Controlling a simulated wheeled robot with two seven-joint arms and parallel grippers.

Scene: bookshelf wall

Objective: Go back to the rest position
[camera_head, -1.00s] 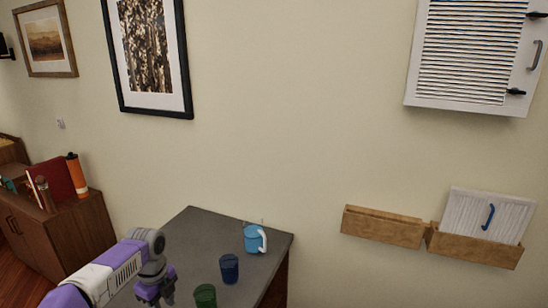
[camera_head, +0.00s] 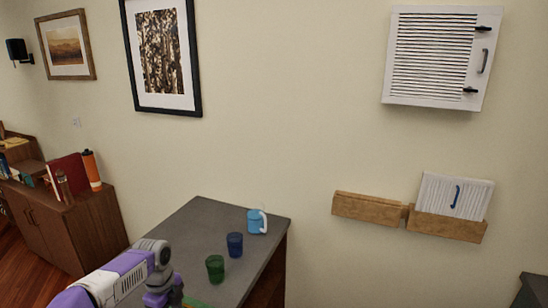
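My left arm comes in from the lower left, and my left gripper (camera_head: 168,300) is at the bottom edge, over the near left part of the grey table (camera_head: 205,212). Its fingers are mostly cut off by the frame, so I cannot tell whether it is open or shut. My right gripper is not in view. A light blue mug (camera_head: 256,222), a dark blue cup (camera_head: 235,245) and a green cup (camera_head: 215,268) stand upright on the table, to the right of my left gripper and apart from it.
A wooden cabinet (camera_head: 95,225) with books and an orange bottle (camera_head: 91,170) stands at the left. Wooden wall bins (camera_head: 372,208) hang at the right, one holding a white ribbed panel (camera_head: 440,193). A white louvred cabinet (camera_head: 432,55) hangs above. A dark surface edge (camera_head: 528,290) shows lower right.

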